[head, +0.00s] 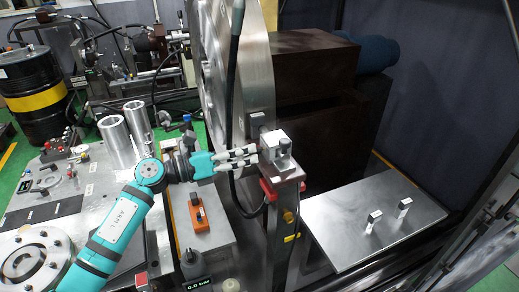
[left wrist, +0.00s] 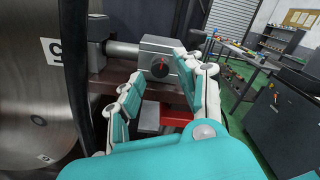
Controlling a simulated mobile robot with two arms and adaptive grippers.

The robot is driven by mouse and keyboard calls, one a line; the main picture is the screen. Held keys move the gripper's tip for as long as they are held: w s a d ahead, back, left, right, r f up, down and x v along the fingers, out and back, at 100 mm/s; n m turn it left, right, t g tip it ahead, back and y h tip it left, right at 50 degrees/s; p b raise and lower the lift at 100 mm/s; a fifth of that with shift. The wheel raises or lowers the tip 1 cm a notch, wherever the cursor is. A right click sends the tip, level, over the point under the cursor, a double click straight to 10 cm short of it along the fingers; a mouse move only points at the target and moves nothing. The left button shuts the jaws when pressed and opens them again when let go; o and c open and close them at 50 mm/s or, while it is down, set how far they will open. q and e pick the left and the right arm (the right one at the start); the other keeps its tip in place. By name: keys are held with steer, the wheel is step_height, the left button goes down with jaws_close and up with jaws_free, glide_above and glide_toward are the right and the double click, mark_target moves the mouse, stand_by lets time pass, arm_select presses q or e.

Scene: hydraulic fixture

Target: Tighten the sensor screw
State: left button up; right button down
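A grey metal sensor block (head: 277,147) sits on top of a post beside the large metal disc. In the left wrist view the block (left wrist: 153,48) shows a dark round screw (left wrist: 159,67) with a red mark on its near face. My left gripper (head: 255,156) reaches in from the left, close to the block. In the left wrist view its two fingers (left wrist: 154,72) are spread apart, with the screw between and beyond the tips. I cannot tell whether a fingertip touches the block. The screw is hidden in the head view. My right gripper is not in view.
An orange box (head: 199,213) sits under my left arm. A steel plate (head: 345,238) with two small blocks lies at right, mostly clear.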

arm_select(q)
steer(key=n+p, duration=0.3)
steer(key=shift+d, duration=0.1)
steer(key=shift+b+x, duration=0.35)
steer(key=shift+x, duration=0.85)
